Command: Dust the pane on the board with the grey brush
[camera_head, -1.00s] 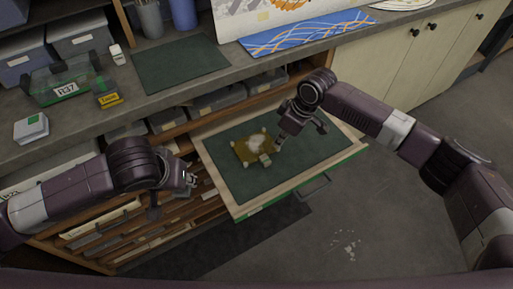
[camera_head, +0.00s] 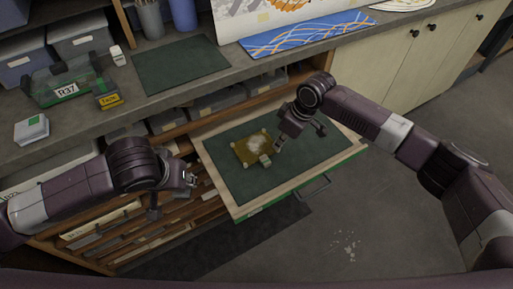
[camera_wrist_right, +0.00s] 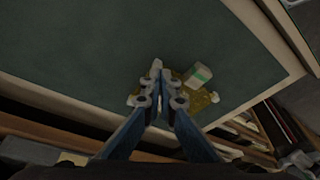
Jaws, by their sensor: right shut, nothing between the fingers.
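An amber pane (camera_head: 250,150) with a pale, dusty patch lies on the dark green board (camera_head: 235,185) on the pulled-out drawer; it is partly hidden behind my fingers in the right wrist view (camera_wrist_right: 205,104). A small pale block with a green band (camera_wrist_right: 198,75) sits at the pane's edge, and it also shows in the head view (camera_head: 265,160). My right gripper (camera_head: 278,148) is shut and empty, just right of the pane and block. My left gripper (camera_head: 191,180) hangs left of the drawer; its fingers are too small to judge. I cannot make out the grey brush.
The worktop behind holds a green mat (camera_head: 180,65), a clear R37 box (camera_head: 68,90), a yellow-labelled box (camera_head: 109,100), a white box (camera_head: 32,128) and a grey cup (camera_head: 149,20). Open shelves lie under my left arm. The drawer's front edge juts over clear floor.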

